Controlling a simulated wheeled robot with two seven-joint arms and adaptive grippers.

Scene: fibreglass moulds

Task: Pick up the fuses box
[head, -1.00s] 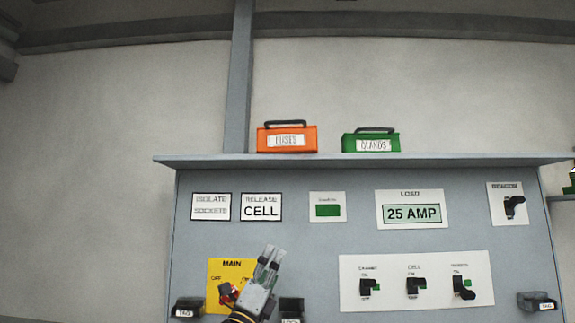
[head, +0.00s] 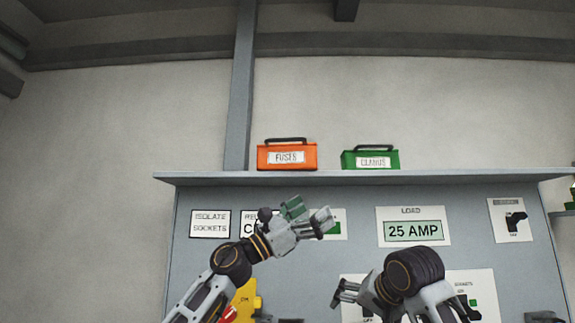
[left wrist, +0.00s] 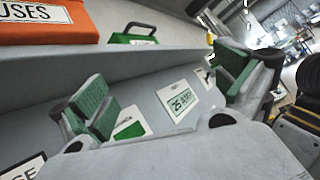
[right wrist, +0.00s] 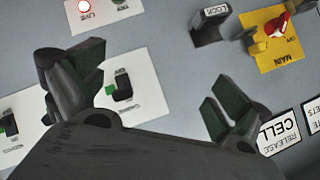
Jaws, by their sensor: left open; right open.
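The fuses box (head: 287,156) is orange with a black handle and a white FUSES label. It stands upright on the ledge (head: 450,178) on top of the grey panel. In the left wrist view the box (left wrist: 75,22) shows partly, at the top left. My left gripper (head: 309,214) is open and empty, below the ledge in front of the panel, below and slightly right of the box. My right gripper (head: 342,293) is open and empty, lower down before the switches. It also shows in the right wrist view (right wrist: 155,92). Neither gripper touches the box.
A green glands box (head: 370,160) stands on the same ledge, right of the fuses box, with a gap between them. The ledge's front edge overhangs the panel (head: 370,210), above my left gripper. A grey wall post (head: 239,90) rises behind the ledge.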

